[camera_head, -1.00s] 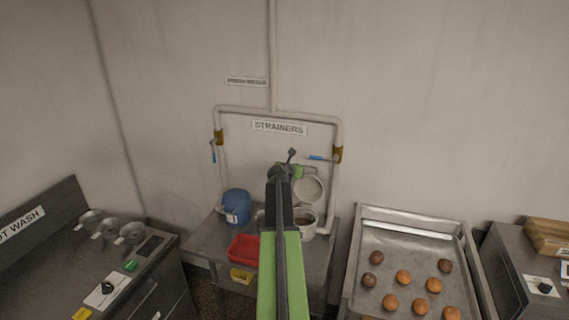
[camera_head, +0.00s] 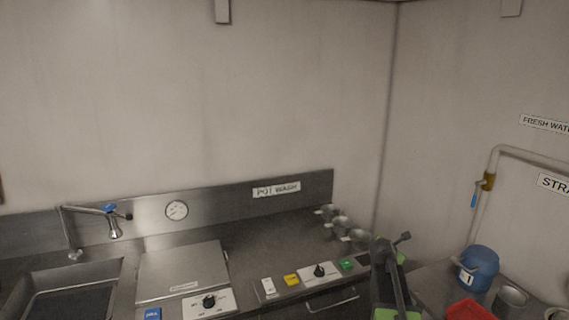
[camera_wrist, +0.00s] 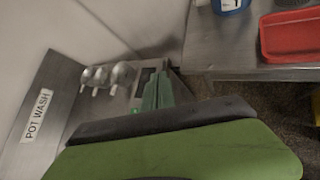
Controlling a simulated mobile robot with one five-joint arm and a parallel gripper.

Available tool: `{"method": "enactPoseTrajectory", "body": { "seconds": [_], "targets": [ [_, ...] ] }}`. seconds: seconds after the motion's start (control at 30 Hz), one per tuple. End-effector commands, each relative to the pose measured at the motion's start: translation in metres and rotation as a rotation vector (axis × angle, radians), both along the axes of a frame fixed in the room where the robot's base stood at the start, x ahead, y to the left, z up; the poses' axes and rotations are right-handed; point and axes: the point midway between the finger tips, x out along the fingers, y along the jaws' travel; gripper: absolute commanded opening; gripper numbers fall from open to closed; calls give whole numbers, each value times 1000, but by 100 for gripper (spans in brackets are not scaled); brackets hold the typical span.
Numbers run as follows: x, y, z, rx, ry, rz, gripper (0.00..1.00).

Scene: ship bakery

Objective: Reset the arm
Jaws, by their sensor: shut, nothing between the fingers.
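My green and black arm rises from the bottom right of the head view, and my gripper (camera_head: 394,252) is at its upper end. It stands in front of the right end of the pot wash counter (camera_head: 262,237). In the wrist view my green gripper (camera_wrist: 163,88) points away past the dark foreground link. Its fingers look shut, with nothing held. It appears close to the gap between the counter and the steel table (camera_wrist: 230,60); I cannot tell the exact distance.
A blue jug (camera_head: 480,268), a red tray (camera_head: 468,310) and a metal pot (camera_head: 510,300) are on the right. A sink (camera_head: 70,290) with a tap (camera_head: 112,222) is at left.

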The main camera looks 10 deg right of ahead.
Motion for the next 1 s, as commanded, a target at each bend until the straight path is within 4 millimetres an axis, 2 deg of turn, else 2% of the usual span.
{"method": "enactPoseTrajectory", "body": {
  "seconds": [0.03, 0.13, 0.23, 0.3, 0.37, 0.4, 0.5, 0.6, 0.63, 0.7, 0.8, 1.0],
  "targets": [
    [-2, 46, -27, 83, -15, -9, 0],
    [-11, 125, -64, 285, -38, -82, 0],
    [-35, 202, -100, 508, -46, -213, 0],
    [-62, 252, -125, 674, -39, -355, 0],
    [-92, 290, -144, 818, -29, -525, 0],
    [-116, 310, -154, 910, -24, -673, 0],
    [-169, 333, -162, 1068, -32, -1082, 0],
    [-204, 346, -167, 1127, -66, -1439, 0],
    [-211, 349, -167, 1130, -80, -1526, 0],
    [-220, 351, -168, 1124, -120, -1682, 0],
    [-225, 351, -168, 1117, -174, -1799, 0],
    [-224, 350, -168, 1121, -200, -1831, 0]
  ]
}}
